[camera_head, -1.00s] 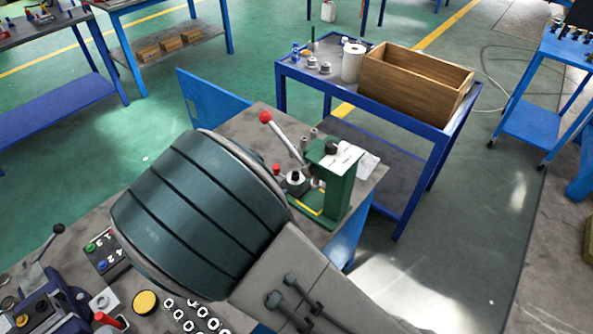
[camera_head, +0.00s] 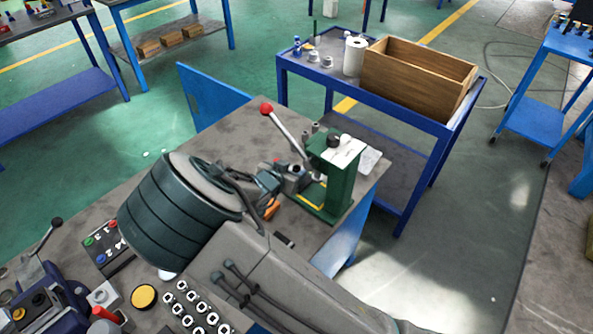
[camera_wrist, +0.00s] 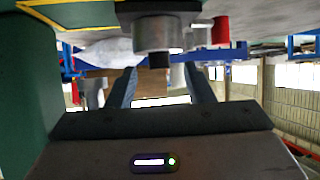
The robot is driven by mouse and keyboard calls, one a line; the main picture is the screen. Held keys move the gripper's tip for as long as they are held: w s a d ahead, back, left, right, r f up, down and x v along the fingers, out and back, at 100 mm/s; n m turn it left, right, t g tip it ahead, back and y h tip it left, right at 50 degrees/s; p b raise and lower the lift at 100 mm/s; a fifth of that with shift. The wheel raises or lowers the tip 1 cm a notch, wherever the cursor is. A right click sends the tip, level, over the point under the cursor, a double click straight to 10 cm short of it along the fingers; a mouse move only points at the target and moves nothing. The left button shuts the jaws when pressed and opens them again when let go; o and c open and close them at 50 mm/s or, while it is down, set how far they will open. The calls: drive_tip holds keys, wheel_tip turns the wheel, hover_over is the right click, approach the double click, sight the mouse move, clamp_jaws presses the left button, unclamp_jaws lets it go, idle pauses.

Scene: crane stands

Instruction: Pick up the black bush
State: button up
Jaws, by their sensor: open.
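The black bush (camera_wrist: 159,61) is a short dark cylinder on a grey round holder (camera_wrist: 158,34) in the wrist view, which looks upside down. My gripper (camera_wrist: 161,87) is open, with one finger on each side of the bush's line and nothing between the tips. The bush appears near the tips and apart from both fingers. In the head view my gripper (camera_head: 272,182) is beside the green press (camera_head: 338,185) with the red-knobbed lever (camera_head: 266,109). The bush cannot be clearly made out there, close to the gripper and press.
A blue cart (camera_head: 440,128) with a wooden box (camera_head: 410,88) and a white roll (camera_head: 353,57) stands behind. A button box (camera_head: 103,247) and several sockets (camera_head: 195,308) lie at the front left.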

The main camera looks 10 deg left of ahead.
drive_tip(key=shift+x, duration=0.8)
clamp_jaws()
drive_tip(key=shift+r, duration=0.1)
